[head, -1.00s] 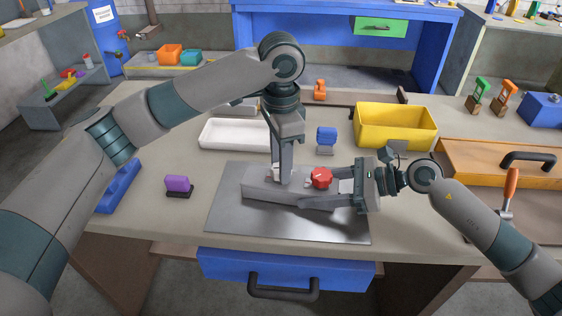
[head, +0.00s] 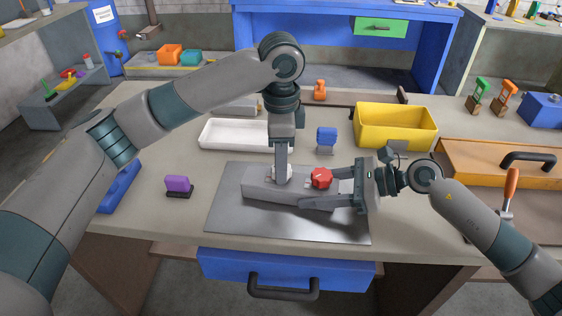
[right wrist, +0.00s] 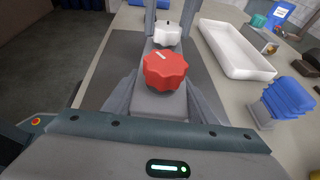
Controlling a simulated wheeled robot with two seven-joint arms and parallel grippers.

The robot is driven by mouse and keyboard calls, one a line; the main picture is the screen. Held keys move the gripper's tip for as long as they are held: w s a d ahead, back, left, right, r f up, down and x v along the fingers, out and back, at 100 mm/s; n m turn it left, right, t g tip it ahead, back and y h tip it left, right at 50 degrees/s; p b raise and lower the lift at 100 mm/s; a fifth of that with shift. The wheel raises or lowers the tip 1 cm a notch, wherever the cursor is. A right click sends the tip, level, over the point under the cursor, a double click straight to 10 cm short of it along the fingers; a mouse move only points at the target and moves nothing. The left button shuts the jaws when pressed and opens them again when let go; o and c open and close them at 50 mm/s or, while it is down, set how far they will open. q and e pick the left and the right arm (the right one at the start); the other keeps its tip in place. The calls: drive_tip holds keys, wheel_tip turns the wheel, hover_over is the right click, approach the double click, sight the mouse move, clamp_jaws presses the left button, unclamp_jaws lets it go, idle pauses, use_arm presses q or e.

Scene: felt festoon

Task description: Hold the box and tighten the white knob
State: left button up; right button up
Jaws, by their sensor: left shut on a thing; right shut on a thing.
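The grey box (head: 262,190) lies on a metal plate (head: 225,222) on the bench. The white knob (right wrist: 167,36) sits on top of it near the far end in the right wrist view, with a red knob (head: 321,178) closer to my right gripper. My left gripper (head: 283,178) points straight down and is shut on the white knob, which its fingers partly hide in the head view. My right gripper (head: 328,192) comes in from the right and is shut on the box, one finger along each long side, with the red knob between them.
A white tray (head: 222,133), a blue ribbed piece (head: 326,137) and a yellow bin (head: 394,128) stand behind the box. A purple piece (head: 178,184) is to the left. A blue drawer (head: 225,266) sits below the front edge. The plate's front is clear.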

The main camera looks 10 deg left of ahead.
use_arm(q)
drive_tip(key=o, duration=1.1)
drive_tip(key=shift+c, duration=0.2)
wheel_tip(320, 180, up, 12)
drive_tip(key=shift+r, duration=0.15)
drive_tip(key=shift+r, duration=3)
drive_tip(key=w+a+r, duration=0.1)
drive_tip(key=a, duration=0.9)
drive_tip(key=shift+r, duration=0.35)
drive_tip(key=shift+w, duration=0.1)
